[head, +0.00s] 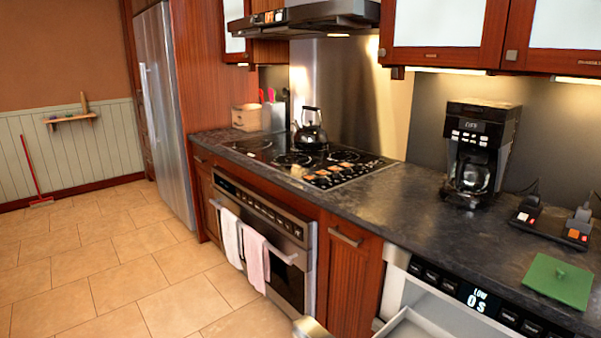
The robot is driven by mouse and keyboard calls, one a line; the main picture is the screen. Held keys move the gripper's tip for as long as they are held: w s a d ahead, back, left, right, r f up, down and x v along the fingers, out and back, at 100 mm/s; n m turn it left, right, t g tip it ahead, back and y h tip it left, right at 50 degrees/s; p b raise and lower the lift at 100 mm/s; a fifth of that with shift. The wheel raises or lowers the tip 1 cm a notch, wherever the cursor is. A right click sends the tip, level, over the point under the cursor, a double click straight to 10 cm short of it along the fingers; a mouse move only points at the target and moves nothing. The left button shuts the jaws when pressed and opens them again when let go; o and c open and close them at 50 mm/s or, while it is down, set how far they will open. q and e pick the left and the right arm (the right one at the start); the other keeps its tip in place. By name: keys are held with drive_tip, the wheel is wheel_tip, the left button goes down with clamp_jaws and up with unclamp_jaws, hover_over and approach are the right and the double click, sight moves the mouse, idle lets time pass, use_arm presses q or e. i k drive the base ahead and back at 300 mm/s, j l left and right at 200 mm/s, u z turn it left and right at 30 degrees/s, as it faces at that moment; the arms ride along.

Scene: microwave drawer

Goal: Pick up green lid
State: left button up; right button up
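The green lid (558,281) is a flat square with a small knob on top. It lies flat on the dark stone counter (400,205) at the right, near the front edge and above the microwave drawer. Neither of my grippers can be made out in the head view.
Below the lid, the microwave drawer (418,325) appears pulled out, cut off by the bottom edge. A coffee maker (480,150) and a black device (553,221) stand behind the lid. A kettle (310,130) is on the cooktop (315,166).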

sight(565, 283)
drive_tip(key=z, duration=1.5)
